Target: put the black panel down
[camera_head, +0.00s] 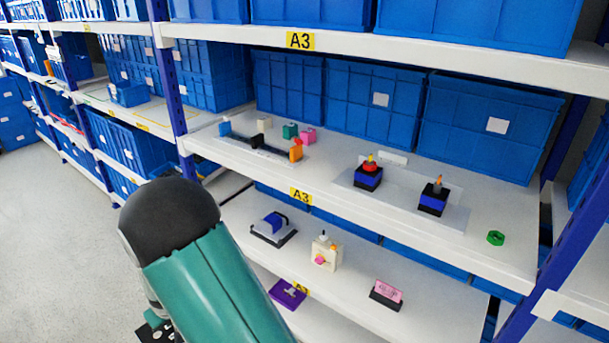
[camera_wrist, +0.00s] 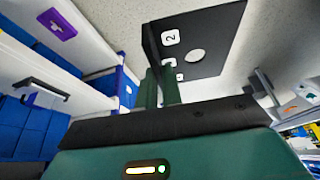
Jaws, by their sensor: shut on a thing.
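The black panel (camera_wrist: 213,48) is in the wrist view, at the top middle. It has white number labels, one reading 2, and a round pale spot or hole. My gripper (camera_wrist: 160,88) has its green fingers shut on the panel's near edge and holds it up, with grey floor behind it. In the head view my teal arm covers the lower left, and only a small black piece of the panel (camera_head: 155,331) shows at the bottom, beside the arm.
A shelf (camera_head: 385,190) holds blue and black devices with red and orange knobs, and a green nut (camera_head: 495,238). The lower shelf (camera_head: 350,275) has several small devices, with bare white surface between them. Blue bins (camera_head: 375,105) stand behind. Open grey floor (camera_head: 60,220) lies left.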

